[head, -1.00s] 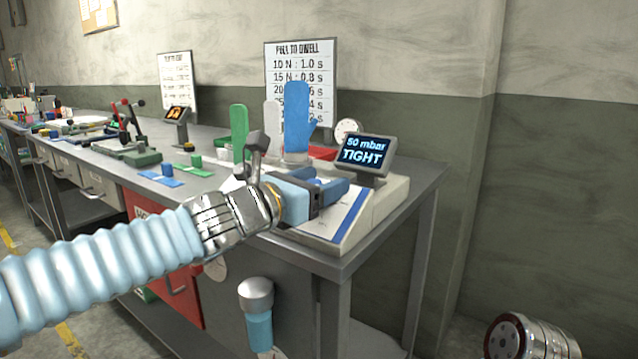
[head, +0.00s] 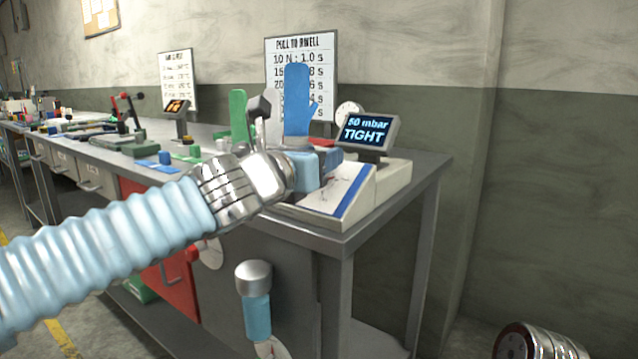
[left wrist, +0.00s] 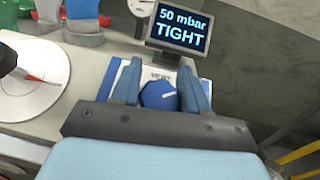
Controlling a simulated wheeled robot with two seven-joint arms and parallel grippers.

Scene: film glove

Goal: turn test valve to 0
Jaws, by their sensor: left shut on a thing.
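The test valve is a blue knob (left wrist: 158,95) with a white pointer line, on the pale sloped panel of the test station. My left gripper (left wrist: 160,72) is shut on it, one blue finger at each side. The pointer line lies nearly level in the left wrist view; the scale marks are mostly hidden. In the head view my left gripper (head: 320,160) is over the station (head: 345,200), and it hides the knob. The display (head: 366,132) reads "50 mbar TIGHT"; it also shows in the left wrist view (left wrist: 181,28). My right gripper is not in view.
A blue glove form (head: 298,100) stands behind my left gripper, with a green one (head: 238,115) to its left. A round gauge (head: 348,114) stands behind the display. A white disc (left wrist: 30,85) lies left of the knob. The wall right of the bench is bare.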

